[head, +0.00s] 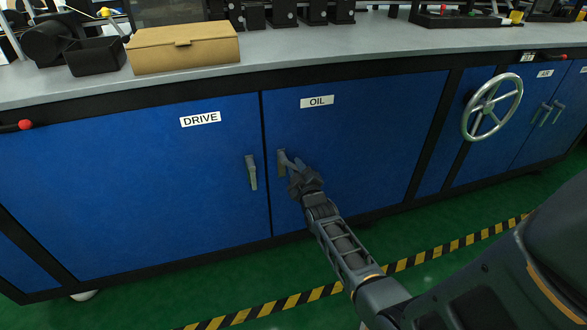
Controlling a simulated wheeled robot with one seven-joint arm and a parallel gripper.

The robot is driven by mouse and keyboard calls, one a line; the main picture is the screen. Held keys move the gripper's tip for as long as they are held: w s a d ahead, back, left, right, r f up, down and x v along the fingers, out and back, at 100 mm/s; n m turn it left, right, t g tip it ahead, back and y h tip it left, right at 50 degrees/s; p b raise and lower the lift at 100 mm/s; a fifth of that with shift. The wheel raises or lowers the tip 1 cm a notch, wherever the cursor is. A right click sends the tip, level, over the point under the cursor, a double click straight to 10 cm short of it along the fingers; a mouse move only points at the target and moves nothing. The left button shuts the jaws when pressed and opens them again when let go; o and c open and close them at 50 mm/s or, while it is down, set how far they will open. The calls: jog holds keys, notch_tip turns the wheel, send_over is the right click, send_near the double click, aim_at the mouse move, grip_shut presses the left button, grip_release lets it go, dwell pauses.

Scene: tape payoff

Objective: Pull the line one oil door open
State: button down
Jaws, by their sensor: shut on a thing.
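The blue door labelled OIL (350,130) is closed, flush with the cabinet front, in the middle of the head view. Its grey upright handle (282,158) sits near the door's left edge. My gripper (291,165) is at this handle, shut on it; the fingers and my wrist hide its lower part. My arm reaches in from the lower right.
A blue DRIVE door (130,190) with its own handle (251,172) is just left. A handwheel (492,106) sticks out at the right. A cardboard box (183,48) stands on the grey worktop. Green floor with a yellow-black stripe (265,309) lies in front.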

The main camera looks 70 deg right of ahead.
aim_at(297, 152)
jog(key=n, duration=0.1)
jog(key=r+n, duration=0.1)
jog(key=n, duration=0.1)
jog(key=s+n, duration=0.1)
jog(key=shift+d+r+p, duration=0.3)
jog(key=shift+d+r, duration=0.05)
jog(key=shift+d+r+n, duration=0.1)
jog(key=shift+r+n, duration=0.25)
jog(key=shift+n, duration=0.6)
jog(key=shift+r+n, duration=0.35)
jog(key=shift+n, duration=0.6)
